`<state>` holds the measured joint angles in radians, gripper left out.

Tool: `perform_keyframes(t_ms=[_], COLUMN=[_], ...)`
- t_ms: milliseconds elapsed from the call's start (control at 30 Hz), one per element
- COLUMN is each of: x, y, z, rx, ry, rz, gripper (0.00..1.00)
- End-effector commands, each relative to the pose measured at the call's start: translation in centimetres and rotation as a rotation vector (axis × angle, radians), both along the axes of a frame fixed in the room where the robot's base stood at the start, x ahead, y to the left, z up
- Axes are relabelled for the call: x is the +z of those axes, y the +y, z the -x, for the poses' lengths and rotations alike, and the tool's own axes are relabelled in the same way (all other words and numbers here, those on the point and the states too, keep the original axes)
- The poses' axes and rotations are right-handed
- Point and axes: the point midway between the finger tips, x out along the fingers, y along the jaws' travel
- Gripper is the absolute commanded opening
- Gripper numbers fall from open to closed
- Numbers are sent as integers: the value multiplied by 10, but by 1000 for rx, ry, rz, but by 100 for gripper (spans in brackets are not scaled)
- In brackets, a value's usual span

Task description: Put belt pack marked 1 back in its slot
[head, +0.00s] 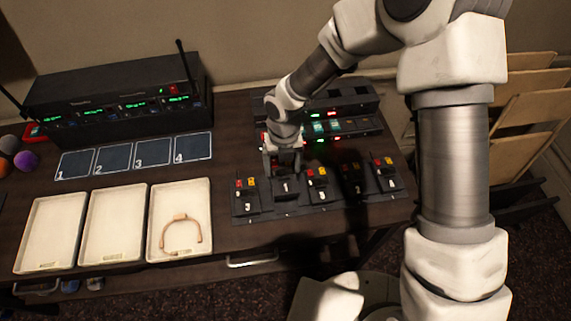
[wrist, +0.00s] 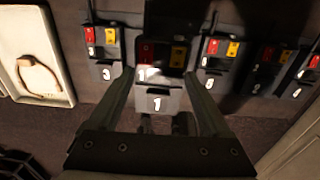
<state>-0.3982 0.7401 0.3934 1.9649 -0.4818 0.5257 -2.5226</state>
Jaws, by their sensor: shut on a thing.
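The belt pack marked 1 (head: 286,187) is between the fingers of my gripper (head: 283,167), which is shut on it. In the wrist view the pack (wrist: 158,102) sits between both fingers (wrist: 155,95), with a white 1 on its face and red and yellow parts at its far end. It is over the second place from the left in the dark rack (head: 285,213) and looks raised above its neighbours. The pack hides the slot under it, and I cannot tell whether it touches the rack.
Pack 3 (head: 246,193) stands left of it, and several other packs stand right, the nearest close by (head: 317,179). Behind are a lit charger-like unit (head: 345,127) and a receiver rack (head: 115,95). Numbered mats (head: 154,150) and pale trays (head: 180,250) lie left, one holding a headband.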

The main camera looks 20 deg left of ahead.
Motion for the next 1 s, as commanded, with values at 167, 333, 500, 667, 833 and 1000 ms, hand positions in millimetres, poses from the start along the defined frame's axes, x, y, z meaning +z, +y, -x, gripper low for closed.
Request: perform_keyframes(t_ms=[167, 333, 500, 667, 833, 1000], x=[-6, -19, -36, -52, -63, -66], y=[0, 0, 0, 0, 0, 0], z=[0, 0, 0, 0, 0, 0], rx=[3, 2, 2, 2, 1, 2], ry=[0, -1, 0, 1, 0, -1], rz=[0, 1, 1, 0, 0, -1], gripper=[19, 19, 19, 19, 19, 19])
